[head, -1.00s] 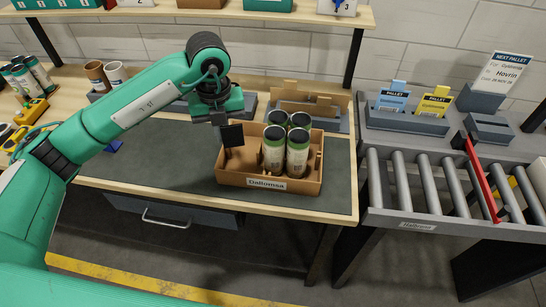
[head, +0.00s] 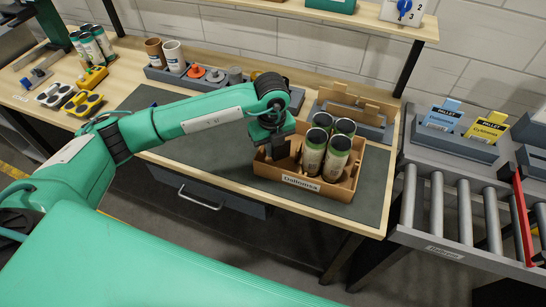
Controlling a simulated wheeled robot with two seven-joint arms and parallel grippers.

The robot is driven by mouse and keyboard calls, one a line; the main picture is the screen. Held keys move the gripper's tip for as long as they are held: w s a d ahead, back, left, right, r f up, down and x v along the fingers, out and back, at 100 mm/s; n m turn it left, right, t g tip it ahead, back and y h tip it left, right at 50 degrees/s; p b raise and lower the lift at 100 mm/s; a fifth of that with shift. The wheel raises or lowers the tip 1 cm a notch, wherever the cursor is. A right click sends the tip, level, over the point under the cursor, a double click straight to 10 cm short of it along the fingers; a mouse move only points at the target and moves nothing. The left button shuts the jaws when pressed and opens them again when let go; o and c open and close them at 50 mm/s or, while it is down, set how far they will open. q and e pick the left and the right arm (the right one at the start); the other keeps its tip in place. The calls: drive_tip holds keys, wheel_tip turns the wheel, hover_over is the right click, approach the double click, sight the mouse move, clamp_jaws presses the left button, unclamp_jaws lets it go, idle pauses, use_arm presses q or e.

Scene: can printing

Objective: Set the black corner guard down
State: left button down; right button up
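The black corner guard (head: 281,150) is a small dark plate at the left end of an open cardboard box (head: 317,197) on the workbench. My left gripper (head: 276,139) points down right above it and appears shut on its top. The guard's lower part overlaps the box's left side in the picture. I cannot tell whether it touches the box. Several dark-lidded cans (head: 312,153) with pale labels stand in the box, to the right of the guard. My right gripper is not in view.
The dark mat (head: 215,165) is bare left of the box. Behind it are a grey rack (head: 215,84) of small parts and a grey holder with cardboard pieces (head: 355,103). A roller conveyor (head: 464,210) stands to the right. Yellow tools (head: 84,102) lie at the left.

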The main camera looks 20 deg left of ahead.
use_arm(q)
wheel_tip(320, 180, down, 2)
drive_tip(key=shift+f, duration=0.25)
wheel_tip(320, 180, down, 3)
drive_tip(key=shift+f+p, duration=0.15)
drive_tip(key=shift+p, duration=0.55)
drive_tip(key=shift+f, duration=0.3)
drive_tip(key=shift+f, duration=0.1)
drive_tip(key=shift+f, duration=0.15)
drive_tip(key=c, duration=1.9)
unclamp_jaws()
